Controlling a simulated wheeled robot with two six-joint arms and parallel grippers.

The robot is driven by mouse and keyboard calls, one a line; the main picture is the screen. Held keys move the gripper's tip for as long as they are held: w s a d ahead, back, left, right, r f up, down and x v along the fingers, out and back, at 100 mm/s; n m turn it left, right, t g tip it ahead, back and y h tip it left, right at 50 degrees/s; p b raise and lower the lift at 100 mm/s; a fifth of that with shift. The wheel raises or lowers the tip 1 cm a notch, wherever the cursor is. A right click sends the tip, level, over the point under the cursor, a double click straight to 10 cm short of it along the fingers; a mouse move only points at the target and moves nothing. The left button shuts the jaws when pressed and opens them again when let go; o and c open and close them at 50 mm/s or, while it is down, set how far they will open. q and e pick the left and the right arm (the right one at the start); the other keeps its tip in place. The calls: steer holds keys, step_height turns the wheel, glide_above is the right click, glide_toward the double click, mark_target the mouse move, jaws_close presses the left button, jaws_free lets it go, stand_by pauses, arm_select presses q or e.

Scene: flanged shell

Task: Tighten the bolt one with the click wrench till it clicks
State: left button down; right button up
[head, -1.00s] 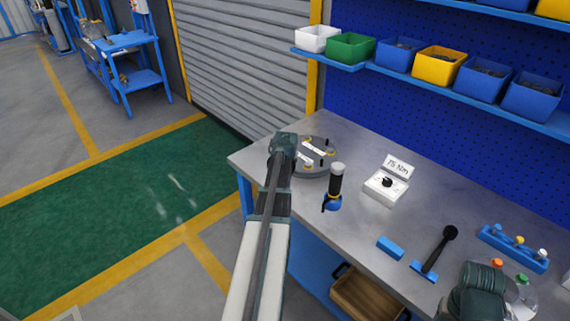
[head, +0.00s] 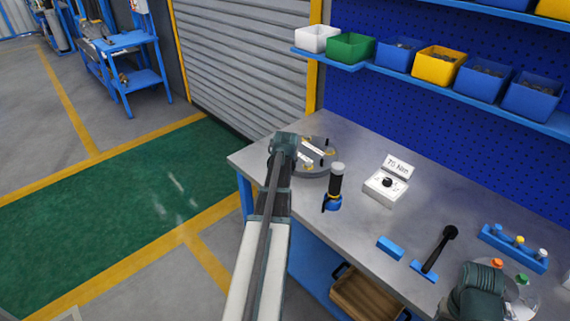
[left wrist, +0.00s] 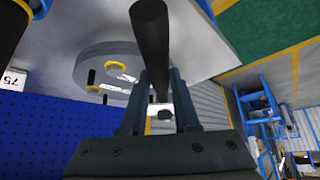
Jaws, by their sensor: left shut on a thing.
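The round grey flanged shell (head: 318,172) lies at the table's far left corner, with dark bolts and yellow rings on its top. It also shows in the left wrist view (left wrist: 92,62). My left gripper (left wrist: 163,92) is over the shell's left side in the head view, which hides its fingers and part of the shell. In the left wrist view it is shut on a dark round bar (left wrist: 150,40), seemingly the click wrench's handle. The wrench's head and its fit on bolt one are hidden. My right gripper (head: 476,290) is at the lower right, its fingers not clear.
A black-handled tool (head: 335,185) with a blue base stands beside the shell. A white box (head: 385,187) carries a 75 Nm sign. A black tool (head: 440,250), a blue block (head: 390,247) and a blue rack (head: 513,248) are further right.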

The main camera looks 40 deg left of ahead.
arm_select(q)
steer(key=shift+f+b, duration=1.3)
steer(key=shift+a, duration=0.1)
steer(key=s+a+m+t+h, duration=0.1)
steer(key=s+a+m+h, duration=0.1)
steer(key=a+m, duration=0.3)
steer(key=s+a+m+h, duration=0.3)
steer(key=a+m, duration=0.3)
steer(key=a, duration=0.5)
steer(key=shift+a+t+h, duration=0.4)
steer(key=shift+h, duration=0.3)
stand_by(2.0)
steer(key=shift+a+f+m, duration=0.1)
steer(key=shift+m, duration=0.2)
stand_by(0.3)
